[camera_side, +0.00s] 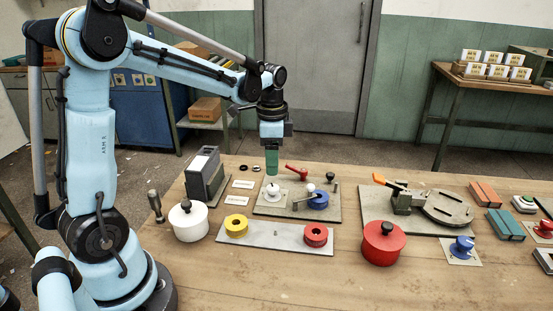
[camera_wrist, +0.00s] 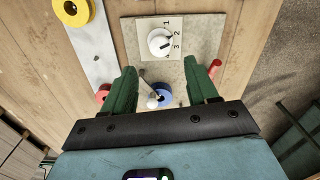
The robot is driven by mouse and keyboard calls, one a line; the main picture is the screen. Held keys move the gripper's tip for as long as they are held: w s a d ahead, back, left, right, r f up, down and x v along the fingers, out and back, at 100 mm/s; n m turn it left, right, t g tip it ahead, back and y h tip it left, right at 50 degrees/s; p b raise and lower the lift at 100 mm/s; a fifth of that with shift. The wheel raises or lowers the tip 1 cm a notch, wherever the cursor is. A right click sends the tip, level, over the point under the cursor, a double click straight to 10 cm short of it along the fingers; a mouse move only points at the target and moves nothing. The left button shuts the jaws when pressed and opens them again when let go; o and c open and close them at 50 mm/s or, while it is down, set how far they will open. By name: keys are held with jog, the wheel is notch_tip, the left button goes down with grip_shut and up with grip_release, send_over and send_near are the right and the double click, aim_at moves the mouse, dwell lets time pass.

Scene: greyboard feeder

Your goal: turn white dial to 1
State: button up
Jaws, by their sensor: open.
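The white dial (camera_side: 272,190) sits on a pale square plate on a grey board (camera_side: 262,209), below my gripper. In the wrist view the white dial (camera_wrist: 158,39) shows beyond the fingertips, with the numbers 1, 2 and 3 printed along one side of it. A short dark mark on the dial points towards the numbers, seemingly near 3, but it is too small to be sure. My gripper (camera_side: 271,172) points down above the dial, apart from it. Its green fingers are spread with nothing between them; they also show in the wrist view (camera_wrist: 163,73).
A blue knob (camera_side: 318,200), a ball-topped lever and a red handle (camera_side: 296,169) share the board close to the dial. A grey box (camera_side: 205,178) stands to the left. A white pot (camera_side: 188,222) and red pot (camera_side: 383,244) stand nearer the front. The front table edge is clear.

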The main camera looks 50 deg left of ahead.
aim_at(273, 187)
notch_tip(273, 187, down, 7)
jog(key=shift+f, duration=0.15)
jog(key=shift+c, duration=0.3)
jog(key=c, duration=1)
